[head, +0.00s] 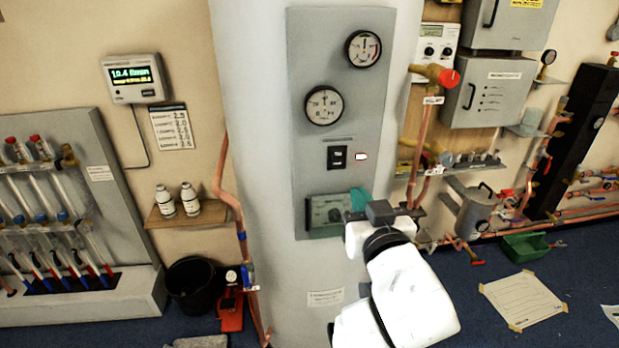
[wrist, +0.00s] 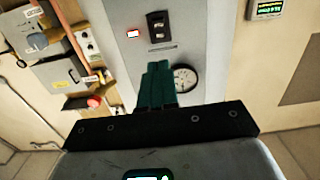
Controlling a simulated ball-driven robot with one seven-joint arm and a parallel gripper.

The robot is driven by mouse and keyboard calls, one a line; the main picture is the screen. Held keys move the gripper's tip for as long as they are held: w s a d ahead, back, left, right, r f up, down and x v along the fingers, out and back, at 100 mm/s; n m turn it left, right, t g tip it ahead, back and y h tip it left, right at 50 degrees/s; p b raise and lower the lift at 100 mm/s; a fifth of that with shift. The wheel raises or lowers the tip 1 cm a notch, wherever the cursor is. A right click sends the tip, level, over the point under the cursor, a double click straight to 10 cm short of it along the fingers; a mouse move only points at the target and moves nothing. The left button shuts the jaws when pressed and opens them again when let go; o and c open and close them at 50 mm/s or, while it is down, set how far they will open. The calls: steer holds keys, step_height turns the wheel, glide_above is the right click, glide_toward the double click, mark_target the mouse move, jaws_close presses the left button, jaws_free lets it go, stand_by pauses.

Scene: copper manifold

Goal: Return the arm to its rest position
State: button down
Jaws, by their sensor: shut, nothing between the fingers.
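My gripper (head: 360,198) is in front of the lower part of the grey gauge panel in the head view, with my white arm reaching up to it from the bottom. In the wrist view its teal fingers (wrist: 157,86) are together with nothing between them. The grey panel (head: 305,90) carries two round gauges (head: 363,49), a black switch (head: 337,157) with a small lit indicator (head: 361,156), and a dial box (head: 325,214) at the bottom. My gripper hides the right part of that box. Whether the fingers touch the panel cannot be told.
Copper pipes and a red-capped valve (head: 436,75) are right of the panel. A wooden shelf (head: 187,215) with two white bottles and a black bucket (head: 193,284) stand at left. A green tray (head: 524,247) and a taped sheet (head: 522,299) lie on the blue floor at right.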

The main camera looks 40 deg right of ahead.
steer(key=s+a+f+n+g+y, duration=0.1)
steer(key=s+a+f+g+y, duration=0.15)
steer(key=f, duration=0.75)
steer(key=s+a+f+n+g+y, duration=0.1)
steer(key=s+f+n+g+y, duration=0.2)
steer(key=f, duration=0.7)
steer(key=s+a+f+n+g+y, duration=0.1)
steer(key=s+a+f+g+y, duration=0.1)
steer(key=s+f, duration=0.4)
steer(key=s+a+f+n+g+y, duration=0.1)
steer(key=s+a+f+g+y, duration=0.1)
steer(key=s+a+f+g, duration=0.3)
step_height(320, 180, down, 3)
steer(key=s+g, duration=0.1)
steer(key=s, duration=0.1)
steer(key=shift+s+a+r, duration=0.15)
steer(key=shift+s+r, duration=0.05)
steer(key=shift+s, duration=0.2)
